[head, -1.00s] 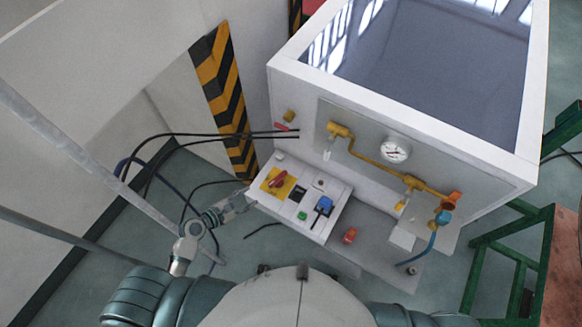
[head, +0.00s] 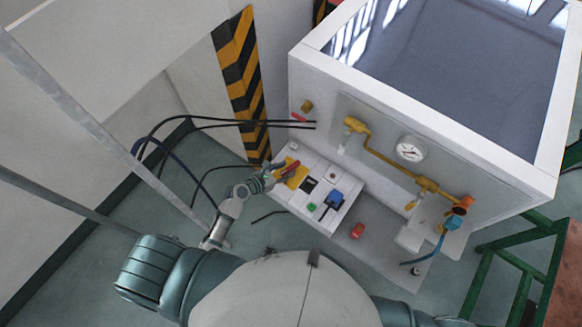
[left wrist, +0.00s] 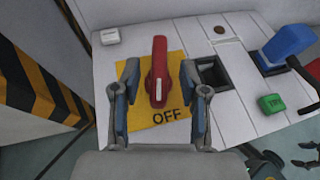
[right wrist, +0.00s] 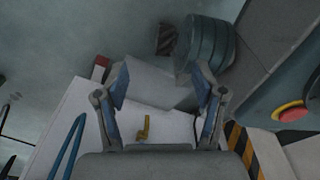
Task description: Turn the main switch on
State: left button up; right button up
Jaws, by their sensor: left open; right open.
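The main switch is a red rotary handle (left wrist: 159,70) on a yellow plate (left wrist: 172,122) marked OFF. In the left wrist view the handle points up and down the picture, above the OFF lettering. In the head view the switch (head: 290,169) is at the panel's left end. My left gripper (head: 276,174) is open at the switch, with one finger on each side of the handle in its wrist view. A gap seems to show on both sides; contact is unclear. My right gripper (right wrist: 161,82) is open and empty in its wrist view and hidden in the head view.
The white panel (left wrist: 219,84) also carries a black socket (left wrist: 212,73), a blue plug or lever (left wrist: 287,45), a green button (left wrist: 271,104) and a white block (left wrist: 110,36). Black cables (head: 205,124) run left of the cabinet. A red emergency button (right wrist: 292,110) shows in the right wrist view.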

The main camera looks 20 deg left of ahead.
aim_at(288, 169)
pick_arm(q)
jog(key=shift+x, duration=1.55)
grip_shut()
